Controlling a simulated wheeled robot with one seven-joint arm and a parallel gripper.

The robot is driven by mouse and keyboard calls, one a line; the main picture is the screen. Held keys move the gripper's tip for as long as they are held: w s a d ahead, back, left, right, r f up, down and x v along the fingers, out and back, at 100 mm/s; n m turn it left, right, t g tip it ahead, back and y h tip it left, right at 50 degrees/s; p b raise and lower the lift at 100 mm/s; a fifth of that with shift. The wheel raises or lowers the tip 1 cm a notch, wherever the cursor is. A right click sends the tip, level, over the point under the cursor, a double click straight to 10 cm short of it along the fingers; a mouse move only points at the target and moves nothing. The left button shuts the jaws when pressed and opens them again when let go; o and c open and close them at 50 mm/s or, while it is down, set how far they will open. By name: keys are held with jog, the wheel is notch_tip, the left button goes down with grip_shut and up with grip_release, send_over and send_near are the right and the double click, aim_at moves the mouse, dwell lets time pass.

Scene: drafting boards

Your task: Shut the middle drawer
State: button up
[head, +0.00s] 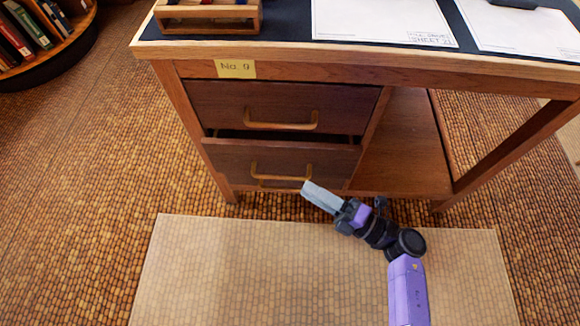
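The middle drawer (235,158) is the lower of the two dark brown drawer fronts that show clearly in the desk (190,69). It stands partly pulled out, with a dark gap above its front. Its wooden handle (283,178) is on the front's lower part. The upper drawer (225,103) looks shut. My gripper (306,187) is in front of the desk, its pale grey fingers pointing up and left, with the tips by the handle's right end. I cannot tell whether they touch it. The fingers look like one block, so their opening is unclear. Anything below this drawer is mostly hidden.
A yellow label (235,69) reads "No. 9". The desktop holds a wooden rack (209,17) and paper sheets (380,22). An open bay with a low shelf (405,165) is right of the drawers. A pale mat (220,270) lies in front; a bookshelf (70,48) stands far left.

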aim_at(285, 176)
jog(key=w+a, duration=0.1)
jog(key=a, duration=0.1)
jog(key=w+a+n+g+b, duration=0.1)
jog(key=a, duration=0.1)
jog(key=w+a+f+n+g+b, duration=0.1)
jog(key=w, duration=0.1)
jog(key=shift+a, duration=0.4)
jog(key=shift+w+a+r, duration=0.15)
jog(key=shift+w+a, duration=0.15)
jog(key=shift+a, duration=0.3)
grip_shut()
dwell(1.0)
